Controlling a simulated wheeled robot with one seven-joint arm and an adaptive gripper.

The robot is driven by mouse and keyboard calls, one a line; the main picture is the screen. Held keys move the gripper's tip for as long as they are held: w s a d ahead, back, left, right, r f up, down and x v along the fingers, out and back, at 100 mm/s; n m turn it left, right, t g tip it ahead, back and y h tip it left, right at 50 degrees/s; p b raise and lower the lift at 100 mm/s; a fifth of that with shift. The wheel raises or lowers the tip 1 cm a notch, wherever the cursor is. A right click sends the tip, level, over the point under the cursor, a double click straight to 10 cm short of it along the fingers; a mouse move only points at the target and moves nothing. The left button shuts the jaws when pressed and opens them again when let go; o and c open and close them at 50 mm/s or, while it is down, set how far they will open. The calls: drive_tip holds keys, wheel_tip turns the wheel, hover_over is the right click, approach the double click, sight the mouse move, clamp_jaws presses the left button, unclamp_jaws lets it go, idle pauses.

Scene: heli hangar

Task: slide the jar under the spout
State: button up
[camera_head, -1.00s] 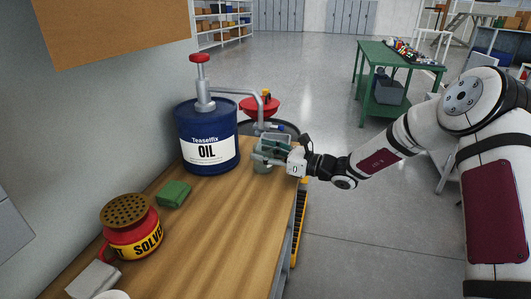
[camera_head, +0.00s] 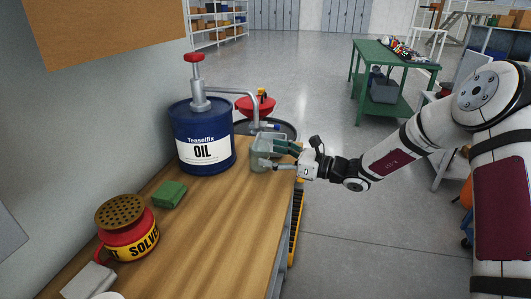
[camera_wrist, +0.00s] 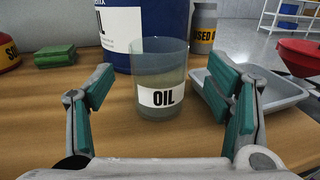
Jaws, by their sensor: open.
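The clear glass jar (camera_wrist: 160,66) with a white OIL label stands upright on the wooden bench, in front of the blue oil drum (camera_head: 205,140). In the head view the jar (camera_head: 260,160) is partly hidden by my fingers. My gripper (camera_head: 276,153) is open to the right of the jar. In the wrist view the jar stands ahead, between the spread fingers and apart from them.
A grey tray (camera_wrist: 275,91) lies right of the jar in the wrist view. A green block (camera_head: 168,194) and a red solvent can (camera_head: 127,235) stand nearer on the bench. A red funnel (camera_head: 255,107) is behind. The bench's right edge is close.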

drive_tip(key=shift+v, duration=2.3)
drive_tip(key=shift+r, duration=0.1)
